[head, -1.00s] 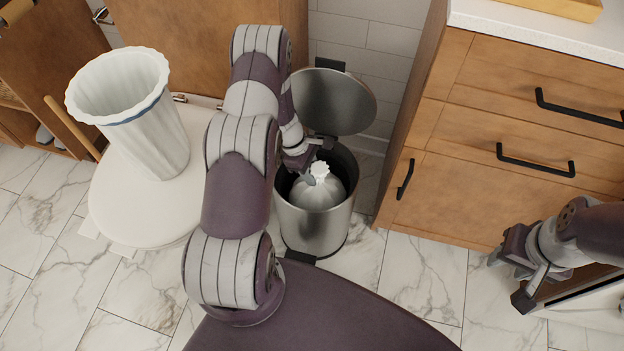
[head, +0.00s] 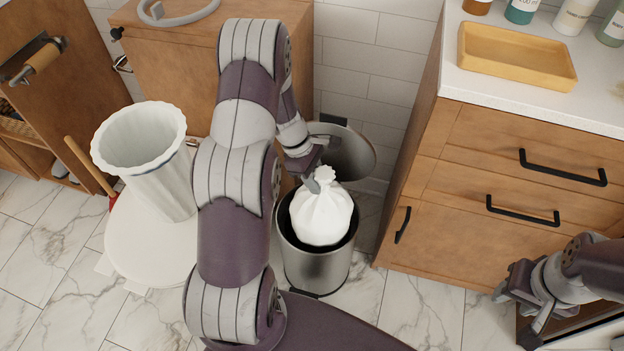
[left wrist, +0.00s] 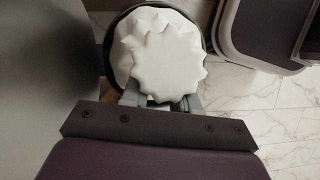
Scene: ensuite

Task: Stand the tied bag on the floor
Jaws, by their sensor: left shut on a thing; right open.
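The tied bag (head: 322,214) is white with a gathered, frilled top. It hangs upright at the mouth of the round steel bin (head: 317,268), its lower part just inside or level with the rim. My left gripper (head: 317,181) is shut on the bag's neck; in the left wrist view the frilled top (left wrist: 165,62) sits between the fingers (left wrist: 160,102) and hides most of the bag. My right gripper (head: 517,312) is open and empty at the lower right, beside the cabinet. The marble-tiled floor (head: 425,306) shows around the bin.
The bin's open lid (head: 350,152) stands behind the bag. A wooden drawer cabinet (head: 480,235) stands right. Free floor lies between bin and cabinet front.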

